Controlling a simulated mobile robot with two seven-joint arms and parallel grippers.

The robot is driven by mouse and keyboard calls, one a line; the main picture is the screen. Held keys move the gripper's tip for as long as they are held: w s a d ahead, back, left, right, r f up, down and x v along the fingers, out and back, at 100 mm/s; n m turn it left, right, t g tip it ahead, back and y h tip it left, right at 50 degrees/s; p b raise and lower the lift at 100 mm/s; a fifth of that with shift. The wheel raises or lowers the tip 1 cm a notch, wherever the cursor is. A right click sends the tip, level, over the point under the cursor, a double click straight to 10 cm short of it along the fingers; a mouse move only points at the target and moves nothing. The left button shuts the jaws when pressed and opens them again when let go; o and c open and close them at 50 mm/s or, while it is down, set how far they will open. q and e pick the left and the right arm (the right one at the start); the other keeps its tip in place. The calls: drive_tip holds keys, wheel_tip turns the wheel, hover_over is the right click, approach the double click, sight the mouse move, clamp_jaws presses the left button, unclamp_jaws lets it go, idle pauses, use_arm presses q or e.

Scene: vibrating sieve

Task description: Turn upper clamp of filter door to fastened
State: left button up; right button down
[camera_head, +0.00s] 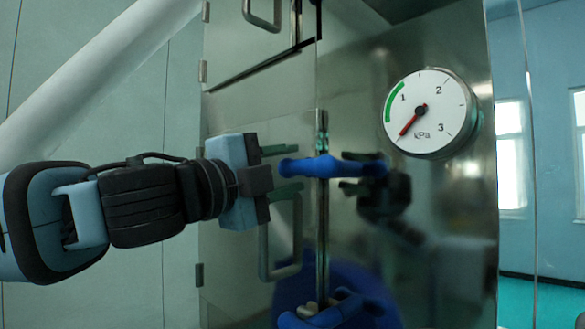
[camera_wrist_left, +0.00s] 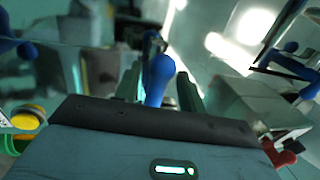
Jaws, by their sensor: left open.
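The blue upper clamp (camera_head: 335,167) sits on the vertical seam of the steel filter door (camera_head: 225,110). Its handle lies about level, with its rounded end toward the left. My left gripper (camera_head: 292,168) comes in from the left with its dark green fingers above and below that end. The fingers are apart, and contact with the handle cannot be told. In the left wrist view the blue handle end (camera_wrist_left: 158,76) stands between the two fingers of the left gripper (camera_wrist_left: 160,88). My right gripper is not in view.
Another blue clamp (camera_head: 330,311) is at the bottom of the seam. A metal door handle (camera_head: 265,255) is below my left gripper, and another handle (camera_head: 262,14) is above. A round kPa gauge (camera_head: 428,112) projects at the right. The shiny steel shows reflections.

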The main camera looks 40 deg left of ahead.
sight(287, 168)
use_arm(q)
drive_tip(key=v, duration=0.4)
drive_tip(key=shift+s, duration=0.25)
drive_tip(key=shift+v, duration=0.8)
